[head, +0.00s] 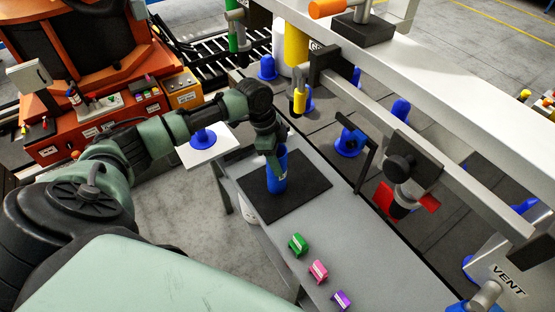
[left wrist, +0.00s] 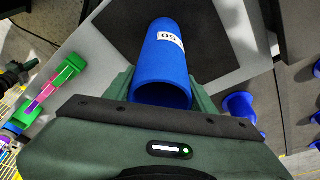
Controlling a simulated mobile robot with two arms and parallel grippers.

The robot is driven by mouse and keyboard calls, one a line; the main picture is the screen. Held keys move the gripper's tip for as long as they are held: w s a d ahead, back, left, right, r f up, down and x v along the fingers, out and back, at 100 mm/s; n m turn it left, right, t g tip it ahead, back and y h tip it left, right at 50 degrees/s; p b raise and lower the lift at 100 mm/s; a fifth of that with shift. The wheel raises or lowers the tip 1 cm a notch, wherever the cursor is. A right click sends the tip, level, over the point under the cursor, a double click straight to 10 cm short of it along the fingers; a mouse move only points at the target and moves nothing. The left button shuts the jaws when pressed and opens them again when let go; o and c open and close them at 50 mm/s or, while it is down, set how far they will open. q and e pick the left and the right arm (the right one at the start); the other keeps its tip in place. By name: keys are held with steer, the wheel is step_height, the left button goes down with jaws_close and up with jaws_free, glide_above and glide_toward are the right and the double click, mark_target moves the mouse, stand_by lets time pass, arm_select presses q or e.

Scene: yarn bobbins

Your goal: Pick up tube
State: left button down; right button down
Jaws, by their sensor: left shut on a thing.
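The blue tube (head: 277,173) with a white label stands upright at the black mat (head: 300,197) on the grey table. I cannot tell whether its base touches the mat. My left gripper (head: 270,150) reaches down to the tube's upper part and is shut on it. In the left wrist view the tube (left wrist: 163,60) lies between the two green fingers (left wrist: 163,92), its open end toward the camera and a white label on its side. My right gripper does not show.
A blue bobbin stands on a white plate (head: 212,151) left of the mat. A machine frame with a white beam (head: 440,75) and a red-tipped part (head: 405,198) overhangs on the right.

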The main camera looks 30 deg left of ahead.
arm_select(q)
steer(key=shift+r, duration=0.5)
steer(key=s+a+r+b, duration=0.1)
steer(key=s+a, duration=0.2)
steer(key=s, duration=0.5)
steer(key=s+a+r+b, duration=0.1)
steer(key=s+a, duration=0.3)
steer(key=s, duration=0.4)
steer(key=shift+s+r+b, duration=0.25)
steer(key=shift+s+b, duration=0.05)
steer(key=shift+b, duration=0.45)
steer(key=shift+d, duration=0.1)
